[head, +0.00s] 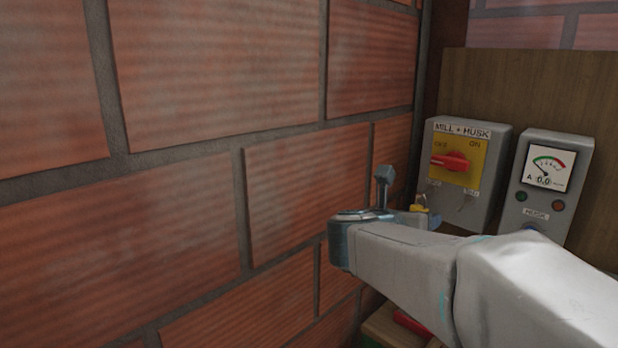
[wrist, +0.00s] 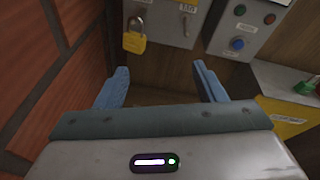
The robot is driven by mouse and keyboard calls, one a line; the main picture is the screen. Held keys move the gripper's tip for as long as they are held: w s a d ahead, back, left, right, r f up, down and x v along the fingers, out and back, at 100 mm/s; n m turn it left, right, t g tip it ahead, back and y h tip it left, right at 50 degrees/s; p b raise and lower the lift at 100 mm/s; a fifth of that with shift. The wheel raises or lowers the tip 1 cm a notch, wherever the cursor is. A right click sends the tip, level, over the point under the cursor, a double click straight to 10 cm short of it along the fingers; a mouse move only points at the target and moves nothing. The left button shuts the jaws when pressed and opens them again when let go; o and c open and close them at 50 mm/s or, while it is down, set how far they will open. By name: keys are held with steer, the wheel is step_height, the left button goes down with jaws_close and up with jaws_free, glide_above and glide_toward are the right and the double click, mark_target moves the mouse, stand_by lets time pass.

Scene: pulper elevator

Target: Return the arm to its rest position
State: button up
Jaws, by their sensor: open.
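My arm reaches in from the lower right of the head view, in front of the control boxes. My gripper (wrist: 160,88) shows in the wrist view with its two blue fingers spread apart and nothing between them. In the head view the fingers are mostly hidden behind my own wrist. The gripper is below the MILL + HUSK switch box (head: 492,180), apart from it as far as I can see. That box has a red rotary handle (head: 450,161) on a yellow plate, and the handle points left toward OFF.
A brick wall (head: 200,150) runs close along the left. A yellow padlock (wrist: 134,42) hangs ahead of the left finger.

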steer(key=a+n+t+y, duration=0.4)
steer(key=a+n+y, duration=0.35)
steer(key=n, duration=0.85)
steer(key=s+a+f+n+g+y, duration=0.35)
steer(key=f+n+y, duration=0.2)
steer(key=n, duration=0.55)
steer(key=s+d+f+n+g+h, duration=0.1)
steer(key=s+d+f+n+g, duration=0.2)
steer(key=s+f+n, duration=0.3)
steer(key=s+d+f+n+g+h, duration=0.1)
steer(key=s+d+f+n+g, duration=0.2)
steer(key=s, duration=1)
step_height(320, 180, down, 4)
steer(key=n+g, duration=0.2)
steer(key=n, duration=0.3)
steer(key=shift+d+n+h, duration=0.3)
steer(key=shift+d+h, duration=0.05)
steer(key=shift+h, duration=0.05)
steer(key=shift+w+g, duration=0.1)
steer(key=shift+g, duration=0.15)
